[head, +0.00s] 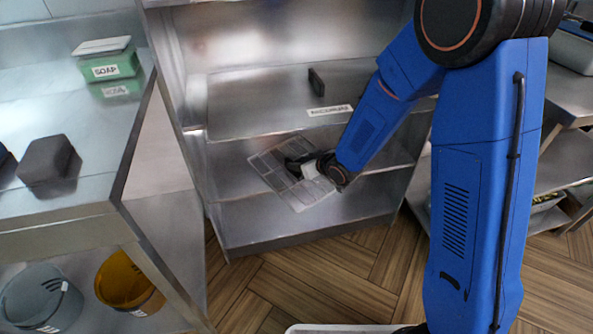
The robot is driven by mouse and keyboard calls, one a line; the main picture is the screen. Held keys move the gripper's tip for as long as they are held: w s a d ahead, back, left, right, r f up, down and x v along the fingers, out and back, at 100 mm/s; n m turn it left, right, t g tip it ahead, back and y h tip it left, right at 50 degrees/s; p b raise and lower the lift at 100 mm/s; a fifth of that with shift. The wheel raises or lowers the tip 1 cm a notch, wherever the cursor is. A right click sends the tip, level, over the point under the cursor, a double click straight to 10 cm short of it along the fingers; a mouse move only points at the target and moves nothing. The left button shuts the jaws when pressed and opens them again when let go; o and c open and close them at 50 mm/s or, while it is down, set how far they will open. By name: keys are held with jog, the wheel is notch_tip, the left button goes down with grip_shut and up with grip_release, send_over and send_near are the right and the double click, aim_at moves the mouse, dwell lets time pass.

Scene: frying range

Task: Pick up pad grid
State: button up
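The pad grid (269,171) is a thin, pale grey, flat panel split into rectangular cells. It is tilted and crosses in front of the edge of the middle shelf of the steel unit. My gripper (296,164) is at its upper right part, with the dark fingers over it. The gripper appears shut on the grid; the fingertips' exact contact is small and partly hidden. The grid's right part is covered by the gripper and wrist.
The steel shelf unit (235,216) surrounds the grid. A small dark block (316,80) stands on its upper shelf above a white label (330,110). At left, a steel counter (75,215) holds a green soap box (108,68) and dark pads (46,160); buckets (125,282) sit below.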

aim_at(287, 159)
jog(key=shift+s+f+x, duration=0.1)
jog(key=shift+f+x, duration=0.05)
jog(key=shift+x, duration=1.2)
jog(key=shift+s+f+x, duration=0.15)
jog(key=shift+x, duration=1.25)
grip_shut()
